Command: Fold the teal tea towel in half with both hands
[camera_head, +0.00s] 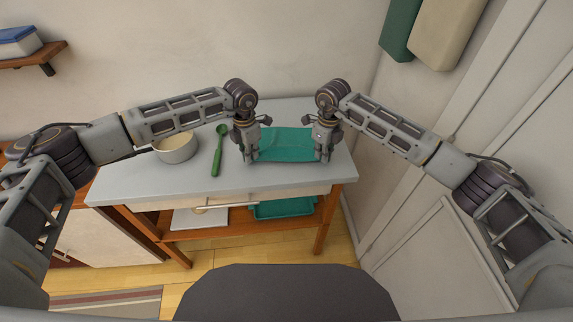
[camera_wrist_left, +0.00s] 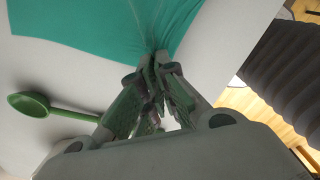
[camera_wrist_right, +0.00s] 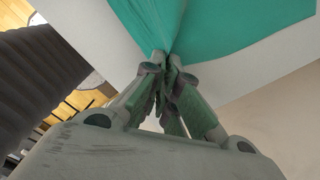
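The teal tea towel (camera_head: 286,146) lies spread on the grey tabletop between my two grippers. It also shows in the left wrist view (camera_wrist_left: 115,22) and the right wrist view (camera_wrist_right: 225,25). My left gripper (camera_head: 252,158) is at the towel's near left corner, and its fingers (camera_wrist_left: 157,62) are shut with towel cloth gathered at the tips. My right gripper (camera_head: 323,157) is at the near right corner, and its fingers (camera_wrist_right: 167,60) are shut, with cloth drawn to a point between the tips. The far edge of the towel lies flat.
A green spoon (camera_head: 217,150) and a cream-coloured bowl (camera_head: 175,147) stand left of the towel on the tabletop (camera_head: 130,185). A teal tray (camera_head: 283,209) and a white item (camera_head: 200,218) are on the shelf below. A wall is close on the right.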

